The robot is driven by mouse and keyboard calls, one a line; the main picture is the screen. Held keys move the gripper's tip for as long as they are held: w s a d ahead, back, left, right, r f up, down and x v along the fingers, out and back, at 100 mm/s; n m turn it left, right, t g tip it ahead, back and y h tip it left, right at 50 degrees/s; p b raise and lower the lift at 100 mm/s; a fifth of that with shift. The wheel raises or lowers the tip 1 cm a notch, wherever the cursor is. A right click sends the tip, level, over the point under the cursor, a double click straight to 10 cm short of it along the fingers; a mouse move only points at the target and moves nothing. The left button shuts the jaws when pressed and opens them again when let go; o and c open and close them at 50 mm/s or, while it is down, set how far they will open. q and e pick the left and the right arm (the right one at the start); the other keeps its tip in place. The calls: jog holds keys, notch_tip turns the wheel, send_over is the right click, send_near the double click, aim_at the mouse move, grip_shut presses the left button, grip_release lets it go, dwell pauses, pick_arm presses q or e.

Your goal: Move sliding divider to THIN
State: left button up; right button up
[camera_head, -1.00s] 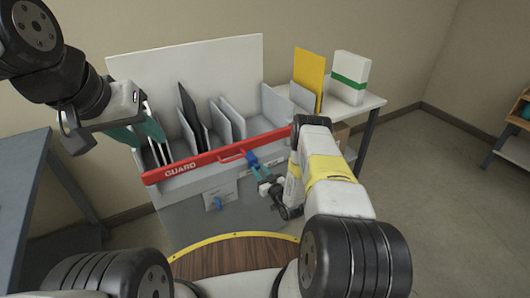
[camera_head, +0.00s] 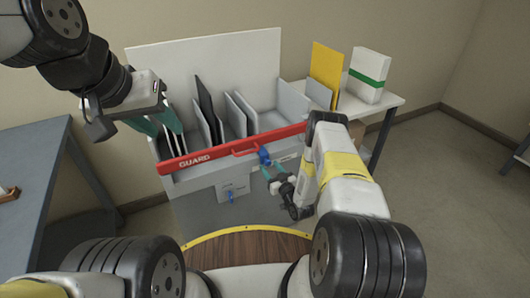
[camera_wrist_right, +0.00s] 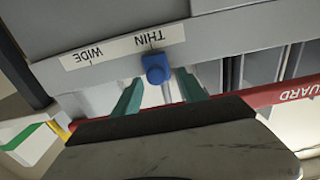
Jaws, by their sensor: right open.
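The sliding divider's blue knob (camera_wrist_right: 155,67) sits by the THIN mark on the white THIN/WIDE label (camera_wrist_right: 122,46), upside down in the right wrist view. In the head view the knob (camera_head: 264,155) is on the sorter's front, below the red guard bar. My right gripper (camera_wrist_right: 160,92) is open, its teal fingers apart, with the knob just beyond and between the fingertips; contact is not visible. It reaches the knob from below in the head view (camera_head: 267,171). My left gripper (camera_head: 162,124) appears open, with fingers apart over the sorter's left end.
The red guard bar (camera_head: 228,151) crosses the sorter (camera_head: 190,182) in front of several upright grey panels. A second blue knob (camera_head: 230,196) is lower on the front. A side table (camera_head: 387,100) holds a yellow panel (camera_head: 327,63) and a green-banded white box (camera_head: 368,74).

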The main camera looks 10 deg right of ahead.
jog(key=v, duration=0.6)
jog(key=shift+s, duration=0.4)
jog(key=shift+d, duration=0.1)
